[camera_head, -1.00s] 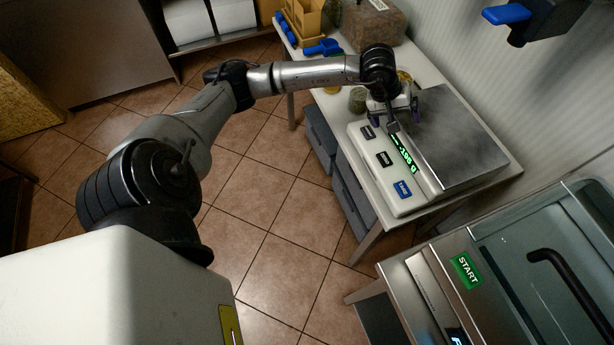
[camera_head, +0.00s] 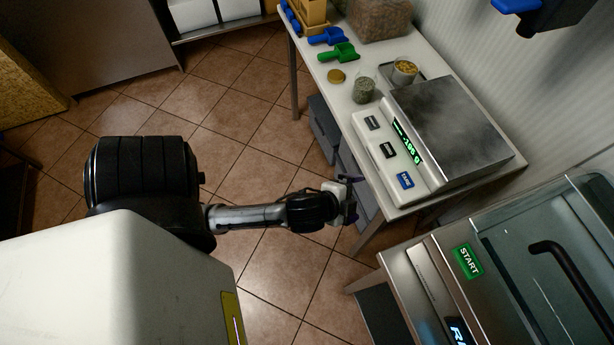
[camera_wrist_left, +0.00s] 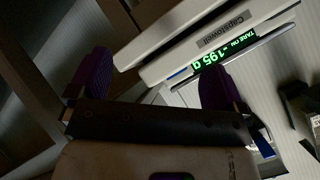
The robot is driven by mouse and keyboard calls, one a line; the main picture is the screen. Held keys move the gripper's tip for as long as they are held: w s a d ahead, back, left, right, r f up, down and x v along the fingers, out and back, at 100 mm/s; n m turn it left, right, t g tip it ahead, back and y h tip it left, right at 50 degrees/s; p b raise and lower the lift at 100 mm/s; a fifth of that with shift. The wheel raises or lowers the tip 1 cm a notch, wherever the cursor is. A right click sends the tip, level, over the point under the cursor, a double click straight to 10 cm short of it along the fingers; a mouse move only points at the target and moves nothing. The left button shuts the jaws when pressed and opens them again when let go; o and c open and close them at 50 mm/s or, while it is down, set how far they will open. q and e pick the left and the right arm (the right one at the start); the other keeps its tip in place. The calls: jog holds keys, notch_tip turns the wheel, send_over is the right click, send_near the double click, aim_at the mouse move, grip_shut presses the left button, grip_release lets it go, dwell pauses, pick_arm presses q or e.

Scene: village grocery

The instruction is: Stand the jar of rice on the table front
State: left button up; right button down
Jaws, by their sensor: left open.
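I cannot make out a jar that is clearly rice. On the white table (camera_head: 377,58) stand a clear jar with grey-green contents (camera_head: 364,91) and an open container with yellow contents (camera_head: 404,72). A gold lid-like disc (camera_head: 337,76) lies beside the clear jar. My left gripper (camera_head: 352,198) is off the table's near long side, below the scale in the head view. Its purple fingers are apart and empty in the left wrist view (camera_wrist_left: 155,82). My right gripper is not in view.
A scale (camera_head: 448,128) with a steel plate reads about -195 g and fills the table's near part. A machine with a START button (camera_head: 467,262) is at lower right.

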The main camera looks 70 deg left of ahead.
pick_arm(q)
jog(key=s+d+f+n+g+h, duration=0.1)
jog(key=s+d+f+n+g, duration=0.1)
jog(key=s, duration=0.4)
jog(key=s+d+f+n+g+h, duration=0.2)
jog(key=s+d+f+n+g, duration=0.1)
jog(key=s+g, duration=0.2)
jog(key=shift+s+f+n, duration=0.15)
jog(key=shift+s+n, duration=0.15)
jog(key=shift+s, duration=0.85)
